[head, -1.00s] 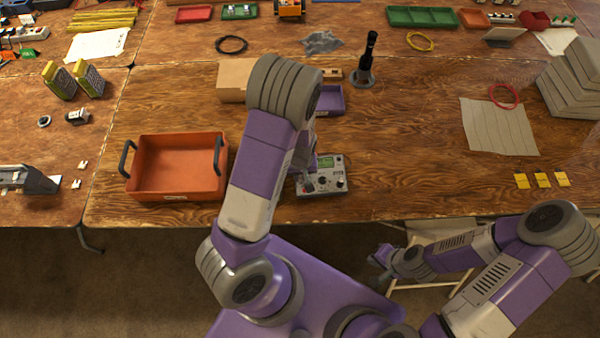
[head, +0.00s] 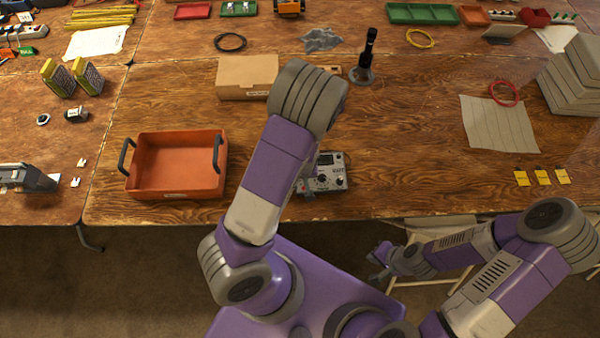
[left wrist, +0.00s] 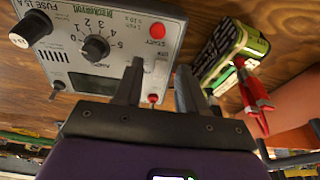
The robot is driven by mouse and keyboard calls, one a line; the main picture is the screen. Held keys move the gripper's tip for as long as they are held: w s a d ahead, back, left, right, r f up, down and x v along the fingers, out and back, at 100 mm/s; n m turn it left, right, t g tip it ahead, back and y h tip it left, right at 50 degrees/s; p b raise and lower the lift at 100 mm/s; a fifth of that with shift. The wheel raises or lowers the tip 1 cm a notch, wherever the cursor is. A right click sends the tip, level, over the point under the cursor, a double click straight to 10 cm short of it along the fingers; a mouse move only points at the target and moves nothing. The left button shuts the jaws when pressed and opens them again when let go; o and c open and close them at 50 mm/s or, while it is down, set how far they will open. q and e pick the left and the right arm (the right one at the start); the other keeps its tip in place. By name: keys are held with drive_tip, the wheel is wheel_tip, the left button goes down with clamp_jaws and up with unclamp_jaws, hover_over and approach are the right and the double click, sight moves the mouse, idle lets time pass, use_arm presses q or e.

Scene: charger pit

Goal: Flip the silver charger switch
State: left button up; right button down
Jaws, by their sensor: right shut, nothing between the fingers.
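The silver charger (head: 328,175) lies near the table's front edge, partly behind my left arm in the head view. In the left wrist view the charger (left wrist: 112,22) shows its dial, a red button and dark knobs. My left gripper (left wrist: 158,82) is at the charger's lower right edge there, its two fingers apart. A small red-tipped part (left wrist: 153,99) shows between the fingers; I cannot tell if it is the switch or if a finger touches it. My right gripper (head: 378,262) is shut and empty, in front of the table.
An orange tray (head: 139,187) stands left of my left arm. A cardboard box (head: 240,92) and a black upright tool (head: 367,55) stand behind. In the left wrist view a green-labelled pack (left wrist: 228,50) with red connectors lies beside the charger.

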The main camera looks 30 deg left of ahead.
use_arm(q)
drive_tip(key=p+v, duration=0.3)
drive_tip(key=v, duration=0.4)
drive_tip(key=shift+r, duration=0.25)
drive_tip(key=shift+s, duration=0.15)
idle(0.3)
